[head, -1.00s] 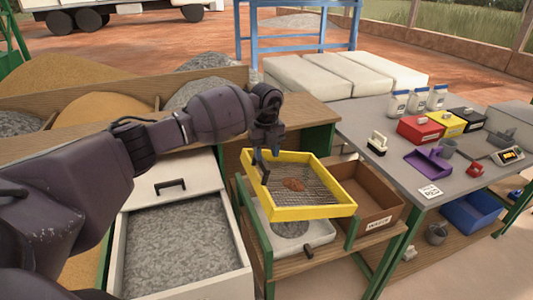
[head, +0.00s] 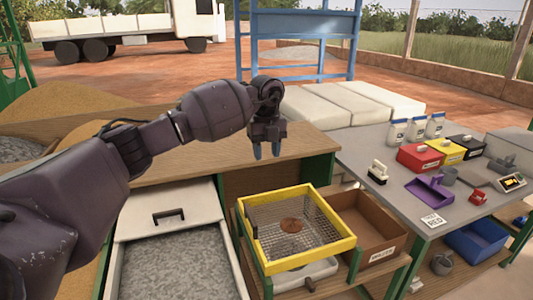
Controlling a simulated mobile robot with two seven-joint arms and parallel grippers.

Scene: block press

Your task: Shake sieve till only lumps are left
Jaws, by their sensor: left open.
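The yellow-framed sieve (head: 297,260) rests on the green-and-wood stand in the head view, over a pale tray (head: 305,275) that shows only at its front edge. My right gripper is not in view.
A brown waste box (head: 368,222) stands right of the sieve. An open drawer of grey gravel (head: 175,265) is at left. A grey table (head: 385,190) at right holds a purple scoop (head: 430,189), a brush (head: 377,172), bottles and coloured boxes.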

